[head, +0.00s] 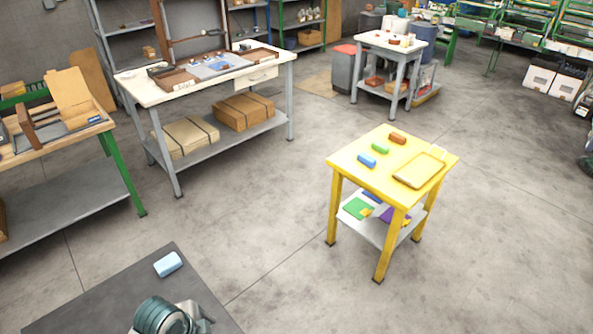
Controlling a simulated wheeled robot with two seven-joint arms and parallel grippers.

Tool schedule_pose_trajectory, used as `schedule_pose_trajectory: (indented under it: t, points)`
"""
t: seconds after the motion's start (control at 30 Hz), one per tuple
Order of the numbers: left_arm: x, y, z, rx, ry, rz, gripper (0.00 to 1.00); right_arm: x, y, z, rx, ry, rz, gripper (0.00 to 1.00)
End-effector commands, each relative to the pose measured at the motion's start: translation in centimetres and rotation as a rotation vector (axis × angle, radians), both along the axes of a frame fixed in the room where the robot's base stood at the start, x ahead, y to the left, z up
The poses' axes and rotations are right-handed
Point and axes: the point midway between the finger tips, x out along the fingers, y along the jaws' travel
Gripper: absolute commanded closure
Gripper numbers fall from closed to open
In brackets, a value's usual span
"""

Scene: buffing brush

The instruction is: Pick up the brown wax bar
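The brown wax bar (397,138) lies on the top of a small yellow table (345,157) right of the middle of the head view, near the table's far corner. A green bar (380,148) and a blue bar (367,160) lie in a row with it, nearer to me. A yellow tray (419,169) lies on the same top, to the right of the bars. Neither of my grippers is in view.
A dark tabletop (100,297) at the bottom left bears a light blue block (168,264) and a ringed teal machine part (162,316). A white workbench (140,84) stands behind. Open concrete floor (270,215) surrounds the yellow table.

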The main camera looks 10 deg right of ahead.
Motion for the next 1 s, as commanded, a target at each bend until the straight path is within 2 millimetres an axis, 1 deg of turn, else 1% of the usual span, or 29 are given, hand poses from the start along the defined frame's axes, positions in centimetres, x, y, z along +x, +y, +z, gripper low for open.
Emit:
schedule_pose_trajectory:
  t: [0.03,0.1,0.2,0.33,0.5,0.63,0.8,0.87,0.93,1.0]
  points:
    - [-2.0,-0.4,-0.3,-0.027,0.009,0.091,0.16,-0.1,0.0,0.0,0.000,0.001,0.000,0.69]
    - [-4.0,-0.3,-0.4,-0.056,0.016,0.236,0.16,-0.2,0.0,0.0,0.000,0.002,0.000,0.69]
    - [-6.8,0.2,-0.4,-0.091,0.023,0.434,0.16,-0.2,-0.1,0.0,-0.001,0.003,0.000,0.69]
    - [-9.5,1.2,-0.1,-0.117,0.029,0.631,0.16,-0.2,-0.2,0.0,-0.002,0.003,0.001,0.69]
    - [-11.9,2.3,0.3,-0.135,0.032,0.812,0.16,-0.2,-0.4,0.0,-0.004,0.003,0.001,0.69]
    - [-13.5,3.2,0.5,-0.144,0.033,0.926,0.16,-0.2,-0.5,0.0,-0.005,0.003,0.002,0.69]
    - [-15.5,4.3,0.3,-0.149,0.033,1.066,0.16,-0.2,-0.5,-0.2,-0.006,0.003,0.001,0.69]
    - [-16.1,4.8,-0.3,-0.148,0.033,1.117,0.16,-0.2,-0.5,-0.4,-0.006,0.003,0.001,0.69]
    - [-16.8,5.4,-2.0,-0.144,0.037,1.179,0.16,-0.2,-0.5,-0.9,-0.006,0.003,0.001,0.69]
    - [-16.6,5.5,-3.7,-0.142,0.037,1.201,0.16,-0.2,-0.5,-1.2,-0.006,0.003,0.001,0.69]
